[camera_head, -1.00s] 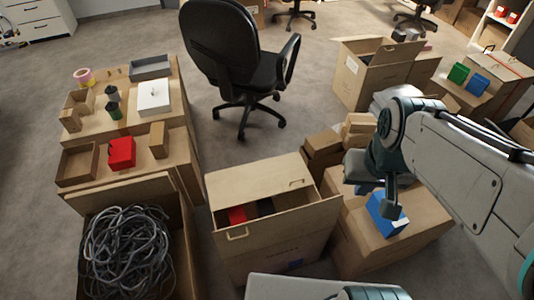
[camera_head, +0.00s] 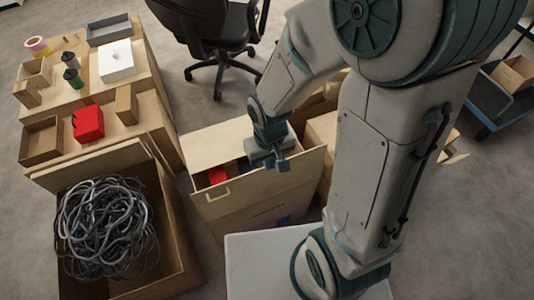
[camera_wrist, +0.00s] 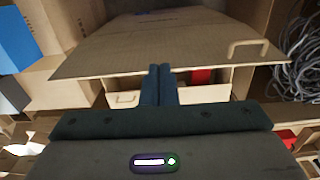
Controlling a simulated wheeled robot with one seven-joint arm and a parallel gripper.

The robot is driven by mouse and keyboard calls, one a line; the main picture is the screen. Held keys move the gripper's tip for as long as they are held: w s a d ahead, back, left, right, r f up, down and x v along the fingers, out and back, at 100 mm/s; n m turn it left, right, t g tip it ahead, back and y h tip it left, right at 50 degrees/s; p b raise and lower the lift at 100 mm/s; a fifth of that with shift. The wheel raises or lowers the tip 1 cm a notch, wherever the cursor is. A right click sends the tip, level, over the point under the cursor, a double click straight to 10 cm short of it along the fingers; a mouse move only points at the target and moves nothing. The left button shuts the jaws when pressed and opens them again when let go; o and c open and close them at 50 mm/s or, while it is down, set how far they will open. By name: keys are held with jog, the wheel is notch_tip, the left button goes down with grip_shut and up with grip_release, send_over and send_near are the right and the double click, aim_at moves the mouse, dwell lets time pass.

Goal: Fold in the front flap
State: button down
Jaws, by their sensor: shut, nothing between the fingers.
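The carton (camera_head: 262,210) stands open in front of me. Its front flap (camera_head: 243,192), with a pale handle near its edge, rises along the near side; it is not over the opening. In the wrist view the front flap (camera_wrist: 150,52) fills the upper middle. The far flap (camera_head: 232,138) slants in over the far part of the opening. A red thing (camera_head: 217,175) shows inside. My gripper (camera_head: 282,163) is shut and empty, above the opening. In the wrist view its fingertips (camera_wrist: 159,70) overlap the front flap's edge; I cannot tell whether they touch it.
A carton of grey cable (camera_head: 105,228) stands close on the left. Behind it, cartons carry a red box (camera_head: 88,123), a white box (camera_head: 116,61) and small trays. An office chair (camera_head: 208,35) stands behind. My arm hides much of the right side.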

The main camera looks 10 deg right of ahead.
aim_at(262, 173)
notch_tip(262, 173, down, 13)
jog(key=b, duration=1.1)
jog(key=w, duration=0.1)
jog(key=w+a, duration=0.1)
jog(key=w, duration=0.2)
jog(key=shift+w+a+f, duration=0.25)
jog(key=shift+a+f, duration=0.05)
jog(key=shift+a, duration=0.05)
jog(key=w+a+f+b, duration=0.1)
jog(key=w+f+b, duration=0.1)
jog(key=w+f, duration=0.1)
jog(key=w+a+f+b, duration=0.1)
jog(key=w+f+b, duration=0.1)
jog(key=w+f, duration=0.1)
jog(key=w+a+f+b, duration=0.1)
jog(key=w+f+b, duration=0.1)
jog(key=w+f, duration=0.2)
jog(key=shift+f, duration=0.1)
notch_tip(262, 173, up, 11)
jog(key=p, duration=0.8)
